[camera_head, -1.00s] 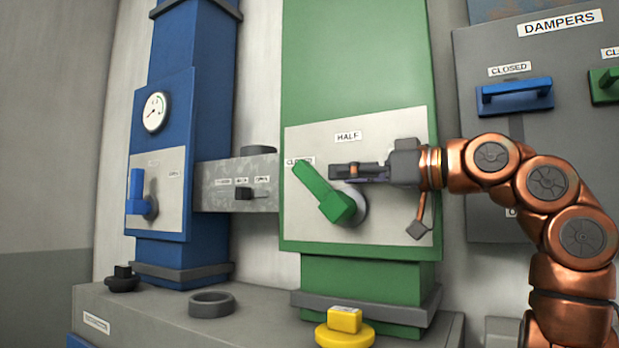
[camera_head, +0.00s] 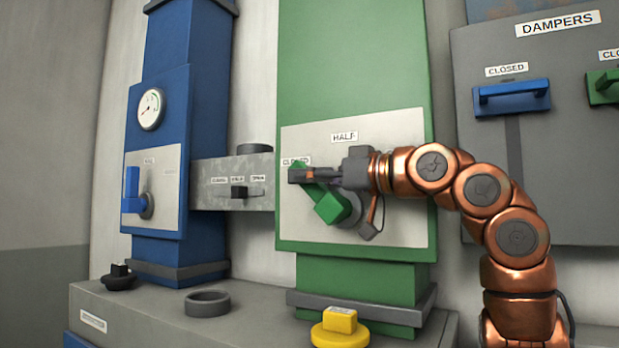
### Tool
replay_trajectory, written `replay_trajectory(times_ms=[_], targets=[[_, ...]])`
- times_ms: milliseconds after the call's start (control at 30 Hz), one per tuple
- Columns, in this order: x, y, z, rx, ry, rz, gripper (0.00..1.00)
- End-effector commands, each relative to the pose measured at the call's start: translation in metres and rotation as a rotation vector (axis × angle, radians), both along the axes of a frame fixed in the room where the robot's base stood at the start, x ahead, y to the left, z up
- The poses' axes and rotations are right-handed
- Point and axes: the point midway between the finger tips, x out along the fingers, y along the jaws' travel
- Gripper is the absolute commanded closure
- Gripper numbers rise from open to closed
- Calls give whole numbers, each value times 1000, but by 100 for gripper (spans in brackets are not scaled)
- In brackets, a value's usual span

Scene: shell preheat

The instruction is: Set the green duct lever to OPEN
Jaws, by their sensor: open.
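The green duct lever (camera_head: 332,207) sits on the pale plate (camera_head: 400,222) of the green duct. Its handle tilts up and left from the pivot toward the CLOSED label (camera_head: 295,161). The HALF label (camera_head: 344,138) is above the pivot. No OPEN label shows on this plate; my arm covers part of its right side. My gripper (camera_head: 299,174) is open and points left, its fingers at the upper end of the lever handle and covering part of it. I cannot tell whether they touch it.
A blue duct with its own blue lever (camera_head: 132,190) and a gauge (camera_head: 151,109) stands at left. A grey link box with a small black slider (camera_head: 238,191) joins the ducts. A yellow knob (camera_head: 340,321) is below. The DAMPERS panel (camera_head: 485,140) is at right.

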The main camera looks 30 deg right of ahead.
Motion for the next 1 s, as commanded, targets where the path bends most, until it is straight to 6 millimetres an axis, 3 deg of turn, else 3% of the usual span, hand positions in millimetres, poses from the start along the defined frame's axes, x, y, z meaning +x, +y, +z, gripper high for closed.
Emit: replay_trajectory(times_ms=[67,533,1000], targets=[[0,0,0,0,0,0,51],[0,0,0,0,0,0,100],[0,-1,0,3,-4,-2,100]])
